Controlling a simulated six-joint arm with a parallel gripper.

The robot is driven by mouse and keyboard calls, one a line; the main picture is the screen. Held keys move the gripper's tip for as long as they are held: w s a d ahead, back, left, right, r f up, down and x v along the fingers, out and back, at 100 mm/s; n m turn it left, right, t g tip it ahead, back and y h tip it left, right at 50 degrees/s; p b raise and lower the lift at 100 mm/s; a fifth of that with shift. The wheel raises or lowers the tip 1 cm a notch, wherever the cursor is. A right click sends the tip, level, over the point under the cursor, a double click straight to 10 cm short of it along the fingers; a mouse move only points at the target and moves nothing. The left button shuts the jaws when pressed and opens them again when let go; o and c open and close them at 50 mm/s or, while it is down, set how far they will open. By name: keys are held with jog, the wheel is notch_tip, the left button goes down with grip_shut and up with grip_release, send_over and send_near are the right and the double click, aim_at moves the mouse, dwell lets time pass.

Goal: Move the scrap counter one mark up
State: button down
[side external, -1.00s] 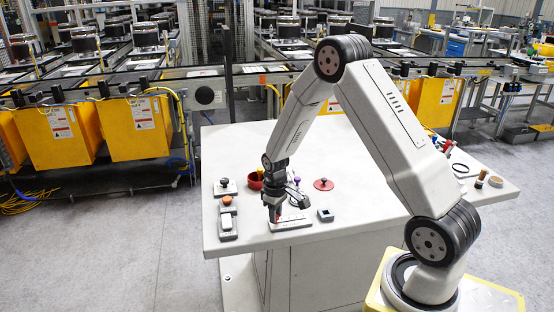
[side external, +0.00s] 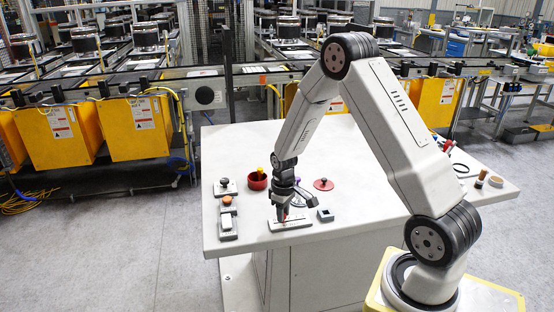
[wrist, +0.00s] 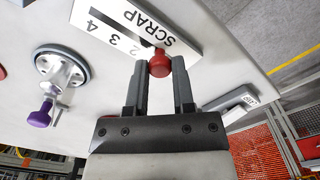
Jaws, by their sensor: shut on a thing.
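The scrap counter is a white plate (wrist: 185,22) lettered SCRAP, with a dark slot and the numerals 2, 3 and 4 showing in the wrist view. The same plate (side external: 298,221) lies near the table's front edge in the side view. Its red knob (wrist: 159,63) sits between the fingertips of my gripper (wrist: 159,68), which is shut on it. In the side view my gripper (side external: 284,216) points down at the plate. The knob is beyond the 2, on the side away from the 3; its exact mark is hidden by the knob and fingers.
A round fixture with a purple knob (wrist: 40,118) is beside the plate. A red bowl (side external: 257,183), a red disc (side external: 323,184), a small dark square block (side external: 325,215) and switch boxes (side external: 228,222) stand around it. The table's middle is clear.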

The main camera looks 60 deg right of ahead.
aim_at(281, 224)
jog(key=shift+c, duration=2.3)
grip_release()
jog(key=shift+r, duration=3.95)
jog(key=s+a+r+t, duration=0.1)
jog(key=s+a+r, duration=0.1)
jog(key=s+a, duration=0.3)
jog(key=s+a+r+t, duration=0.1)
jog(key=s+a, duration=0.4)
jog(key=a, duration=0.6)
jog(key=shift+a+r+t, duration=0.25)
jog(key=shift+r+t, duration=0.05)
jog(key=shift+r, duration=0.4)
